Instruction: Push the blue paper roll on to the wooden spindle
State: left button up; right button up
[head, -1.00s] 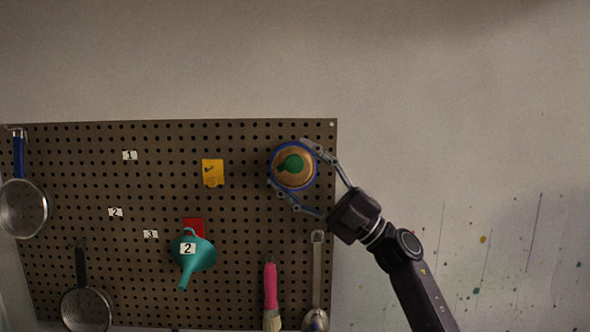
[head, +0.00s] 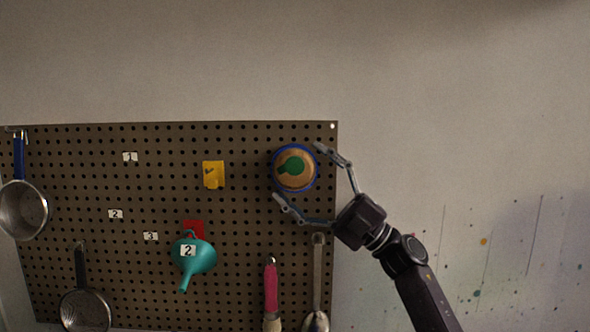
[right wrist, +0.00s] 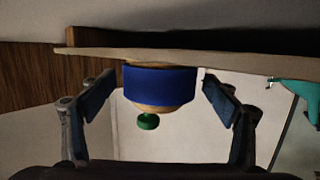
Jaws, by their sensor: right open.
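The blue paper roll (right wrist: 161,86) sits around the wooden spindle (right wrist: 160,107) on the pegboard. The spindle's wooden end, with a green knob (right wrist: 148,121), sticks out past the roll. A thin strip of wood shows between the roll and the board. In the head view the roll is a blue ring (head: 274,178) around the round wooden face. My right gripper (head: 298,171) is open, with one finger on each side of the roll. In the right wrist view, gaps show between both fingers and the roll. My left gripper is not in view.
The pegboard (head: 110,190) holds a teal funnel (head: 195,256), a yellow piece (head: 213,174), a pink-handled brush (head: 271,285), a spoon (head: 317,270) and two strainers at the left. The funnel and brush hang below the spindle.

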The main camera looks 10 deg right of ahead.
jog(key=v, duration=1)
jog(key=shift+d, duration=0.2)
jog(key=shift+f, duration=0.15)
